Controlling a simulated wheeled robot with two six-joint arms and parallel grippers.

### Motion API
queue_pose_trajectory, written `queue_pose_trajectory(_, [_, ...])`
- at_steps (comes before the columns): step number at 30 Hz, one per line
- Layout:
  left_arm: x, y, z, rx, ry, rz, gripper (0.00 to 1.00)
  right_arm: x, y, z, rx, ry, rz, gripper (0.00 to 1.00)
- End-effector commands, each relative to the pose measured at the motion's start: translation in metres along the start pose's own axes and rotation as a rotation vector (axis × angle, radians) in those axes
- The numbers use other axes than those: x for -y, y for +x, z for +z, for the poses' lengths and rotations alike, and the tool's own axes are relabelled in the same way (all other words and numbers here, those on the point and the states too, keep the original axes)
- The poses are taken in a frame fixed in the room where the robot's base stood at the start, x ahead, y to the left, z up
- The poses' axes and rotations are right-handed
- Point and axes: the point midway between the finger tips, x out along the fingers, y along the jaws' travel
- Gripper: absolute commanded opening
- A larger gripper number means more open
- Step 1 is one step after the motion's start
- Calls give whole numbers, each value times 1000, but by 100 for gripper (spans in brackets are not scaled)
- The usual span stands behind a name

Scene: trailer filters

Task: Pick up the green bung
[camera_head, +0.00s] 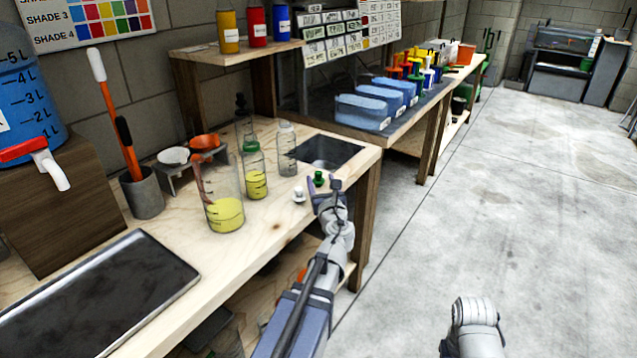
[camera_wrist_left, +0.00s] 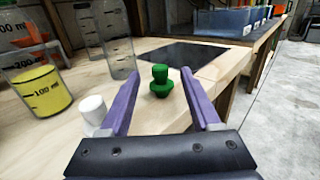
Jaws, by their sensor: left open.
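The green bung (camera_head: 319,178) stands on the wooden bench near its right edge, just in front of the dark sunken basin. In the left wrist view the green bung (camera_wrist_left: 160,82) is upright on the wood, beyond and between my fingertips. My left gripper (camera_head: 326,190) is open and empty, low over the bench edge, with its purple fingers (camera_wrist_left: 163,112) either side of the line to the bung. The fingers appear apart from it. Part of my right arm shows at the bottom right of the head view, but its gripper is not visible.
A white bung (camera_head: 298,194) stands left of the green one, close to my left finger. A beaker of yellow liquid (camera_head: 226,214), a green-capped bottle (camera_head: 255,178) and a clear bottle (camera_head: 287,150) stand further left. The dark basin (camera_head: 325,150) lies behind. Open floor is right.

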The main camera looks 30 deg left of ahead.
Motion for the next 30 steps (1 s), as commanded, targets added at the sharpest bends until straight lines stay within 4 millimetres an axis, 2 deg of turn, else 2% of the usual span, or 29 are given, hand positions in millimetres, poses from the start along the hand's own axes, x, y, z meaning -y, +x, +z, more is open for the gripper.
queue_pose_trajectory(4, [1, 18, 0, -1, -2, 2, 64, 0, 0, 0, 0, 0, 0, 36])
queue_pose_trajectory(13, [0, 30, 0, -1, -4, 1, 64, 0, 0, 0, 0, 0, 0, 36])
queue_pose_trajectory(22, [0, 72, -1, -1, -5, 2, 64, 0, 0, 0, 0, 0, 0, 36])
queue_pose_trajectory(30, [0, 73, -1, -1, -5, 1, 63, 0, 0, 0, 0, 0, 0, 36])
